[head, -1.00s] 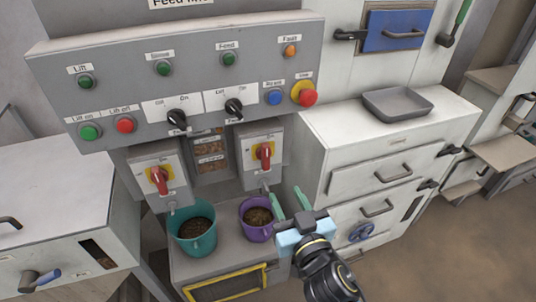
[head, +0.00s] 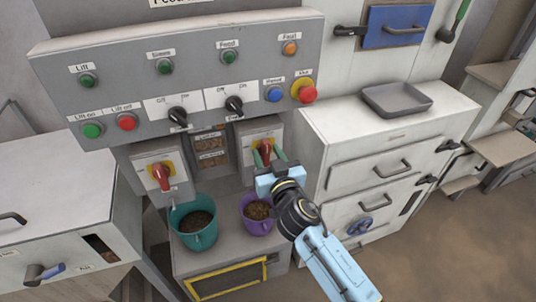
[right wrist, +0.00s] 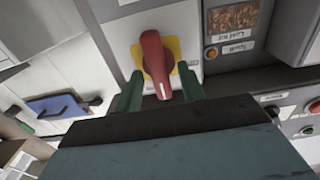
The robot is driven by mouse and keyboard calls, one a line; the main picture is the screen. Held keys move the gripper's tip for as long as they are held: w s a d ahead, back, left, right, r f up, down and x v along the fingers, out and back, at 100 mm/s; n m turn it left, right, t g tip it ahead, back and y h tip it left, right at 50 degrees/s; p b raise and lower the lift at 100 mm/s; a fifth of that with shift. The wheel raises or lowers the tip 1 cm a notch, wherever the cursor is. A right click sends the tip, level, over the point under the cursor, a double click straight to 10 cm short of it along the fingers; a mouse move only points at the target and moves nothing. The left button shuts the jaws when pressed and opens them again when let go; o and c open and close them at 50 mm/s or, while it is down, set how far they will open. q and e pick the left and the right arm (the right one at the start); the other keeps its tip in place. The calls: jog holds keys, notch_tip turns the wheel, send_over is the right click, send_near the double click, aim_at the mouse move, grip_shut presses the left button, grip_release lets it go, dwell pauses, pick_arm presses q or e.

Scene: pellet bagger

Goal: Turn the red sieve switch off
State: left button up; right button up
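Two red rotary switches on yellow plates sit on grey boxes under the control panel: a left one (head: 161,177) and a right one (head: 265,150). Their labels are too small to read. My right gripper (head: 269,158) is at the right switch, its green fingers apart. In the right wrist view the red handle (right wrist: 155,62) points down between the two open fingers (right wrist: 160,92), one on each side. I cannot tell whether either finger touches it. My left gripper is not in view.
A teal bucket (head: 193,240) and a purple bucket (head: 247,226) with pellets stand below the switches. The control panel (head: 130,82) with knobs and buttons overhangs them. A white cabinet (head: 330,125) with a grey tray (head: 397,113) on top is close to the right.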

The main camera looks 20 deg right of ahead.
jog(key=shift+c, duration=0.3)
jog(key=c, duration=0.6)
jog(key=shift+o, duration=0.2)
jog(key=shift+n, duration=0.4)
jog(key=n, duration=0.3)
jog(key=shift+a, duration=0.1)
jog(key=n, duration=0.3)
jog(key=shift+a+n, duration=0.15)
jog(key=shift+n, duration=0.15)
jog(key=n, duration=0.5)
jog(key=shift+a+f+n, duration=0.1)
jog(key=shift+f+n, duration=0.1)
jog(key=shift+n, duration=0.1)
jog(key=n, duration=0.4)
jog(key=shift+f+n, duration=0.2)
jog(key=shift+n, duration=0.2)
